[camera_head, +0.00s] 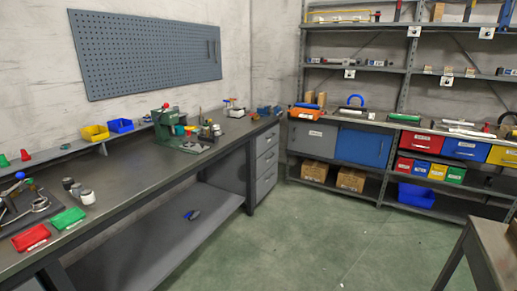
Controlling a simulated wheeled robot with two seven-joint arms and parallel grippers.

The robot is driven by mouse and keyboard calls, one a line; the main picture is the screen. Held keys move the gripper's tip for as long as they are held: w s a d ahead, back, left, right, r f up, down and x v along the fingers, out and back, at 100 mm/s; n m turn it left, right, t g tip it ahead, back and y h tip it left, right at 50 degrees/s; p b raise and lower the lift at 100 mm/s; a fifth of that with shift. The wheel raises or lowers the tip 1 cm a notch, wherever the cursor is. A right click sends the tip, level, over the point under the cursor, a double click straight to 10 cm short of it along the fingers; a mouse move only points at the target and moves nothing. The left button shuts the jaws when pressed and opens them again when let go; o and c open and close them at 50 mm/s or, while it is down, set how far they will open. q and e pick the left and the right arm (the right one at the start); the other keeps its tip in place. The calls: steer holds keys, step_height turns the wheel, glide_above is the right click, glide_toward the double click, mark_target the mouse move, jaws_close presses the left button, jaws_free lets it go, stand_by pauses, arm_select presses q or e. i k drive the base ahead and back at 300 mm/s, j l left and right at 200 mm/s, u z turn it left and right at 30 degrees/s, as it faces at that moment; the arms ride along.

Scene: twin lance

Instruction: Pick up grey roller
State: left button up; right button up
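I cannot single out the grey roller with certainty. Long light-grey, bar-like items (468,132) lie on the shelf above the red and blue drawers at the right; they are too small to tell whether one is a roller. Other small grey items (330,61) lie on the shelf higher up. Neither of my grippers is in view.
A long dark workbench (120,188) runs along the left wall with a green machine (168,125) and red and green boxes on it. A grey shelving rack (397,98) stands at the back right. A table corner (490,240) shows at lower right. The green floor (310,235) between is clear.

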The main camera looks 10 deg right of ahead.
mark_target(457, 123)
steer(key=i+l+z, duration=0.15)
steer(key=i+z, duration=1.05)
steer(key=i+l, duration=0.15)
steer(key=i, duration=0.35)
steer(key=i+l, duration=0.2)
steer(key=i, duration=0.3)
steer(key=i+l+z, duration=0.1)
steer(key=i, duration=0.4)
steer(key=i+l, duration=0.15)
steer(key=i, duration=0.35)
